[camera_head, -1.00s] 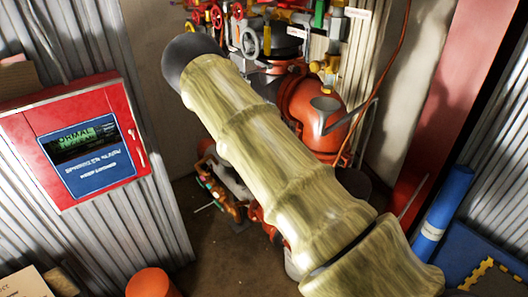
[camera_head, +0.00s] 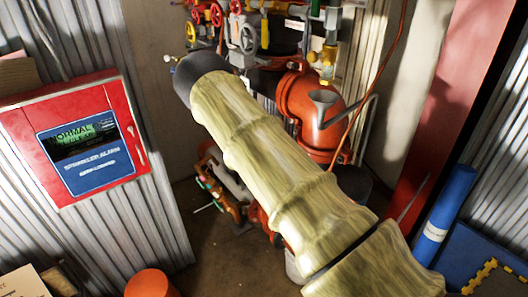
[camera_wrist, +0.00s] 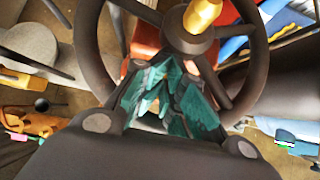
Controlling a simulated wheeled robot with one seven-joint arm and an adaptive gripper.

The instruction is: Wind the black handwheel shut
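The black handwheel (camera_wrist: 259,62) fills the upper part of the wrist view. Its spokes run to a hub with a brass-coloured nut (camera_wrist: 203,15). My gripper (camera_wrist: 165,66), with teal finger pads, overlaps the wheel's lower part, its tips appearing inside the ring below the hub. The lower rim is hidden behind the fingers, and I cannot tell whether they close on it or a spoke. In the head view my arm hides the gripper, and I cannot make out the black handwheel there.
An orange pipe elbow (camera_head: 312,112) and grey funnel (camera_head: 323,98) stand behind my arm. Red handwheels (camera_head: 216,14) and a grey handwheel (camera_head: 248,38) sit above. A red alarm cabinet (camera_head: 140,150) is at left. An orange cylinder (camera_head: 150,284) and blue roll (camera_head: 441,215) flank the floor.

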